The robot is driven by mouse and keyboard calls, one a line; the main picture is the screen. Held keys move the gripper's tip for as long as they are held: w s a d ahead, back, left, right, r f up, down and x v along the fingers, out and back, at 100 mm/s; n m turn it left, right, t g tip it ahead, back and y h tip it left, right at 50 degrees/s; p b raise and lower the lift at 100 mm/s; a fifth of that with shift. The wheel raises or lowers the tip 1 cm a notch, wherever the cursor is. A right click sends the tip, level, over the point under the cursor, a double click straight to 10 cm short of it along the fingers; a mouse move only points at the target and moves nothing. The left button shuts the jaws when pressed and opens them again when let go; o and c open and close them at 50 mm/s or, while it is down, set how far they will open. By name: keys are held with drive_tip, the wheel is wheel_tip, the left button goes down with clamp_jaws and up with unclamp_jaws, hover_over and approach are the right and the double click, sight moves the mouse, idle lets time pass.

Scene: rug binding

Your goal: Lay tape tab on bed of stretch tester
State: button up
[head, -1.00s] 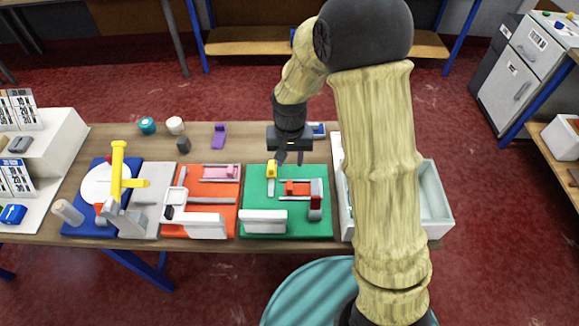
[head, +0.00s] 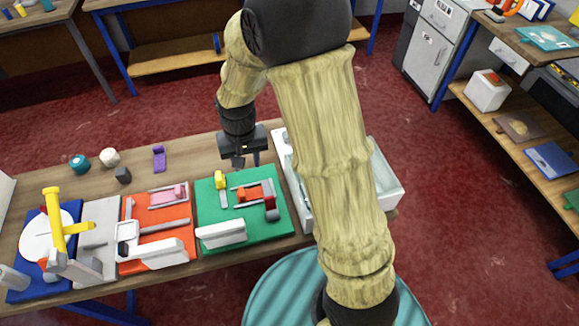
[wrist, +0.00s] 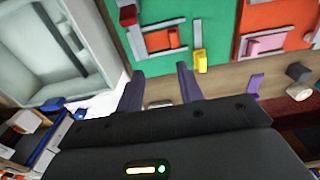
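My gripper (head: 247,161) is just behind the far edge of a green-based device (head: 260,215). Its two fingers stand apart in the wrist view (wrist: 160,75), with nothing visible between them. The green device has a red block (head: 249,194), grey rails, a yellow clip (head: 220,180) and a white bar (head: 221,233). To its left is an orange-based device (head: 165,226) with a pink block (head: 168,195) and a white clamp. I cannot tell from the labels which one is the stretch tester. I cannot make out a tape tab for certain.
A white bin (head: 383,170) stands right of the green device, partly hidden by my arm. A blue-based device with a yellow handle (head: 55,222) is at the left. A purple holder (head: 159,158), a dark block (head: 123,175) and two round pots (head: 109,157) stand along the back.

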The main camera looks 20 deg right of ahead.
drive_tip(key=s+d+r+t, duration=0.2)
drive_tip(key=s+d+r, duration=0.4)
drive_tip(key=s+d, duration=0.4)
drive_tip(key=shift+s+d, duration=0.2)
drive_tip(key=shift+s, duration=0.35)
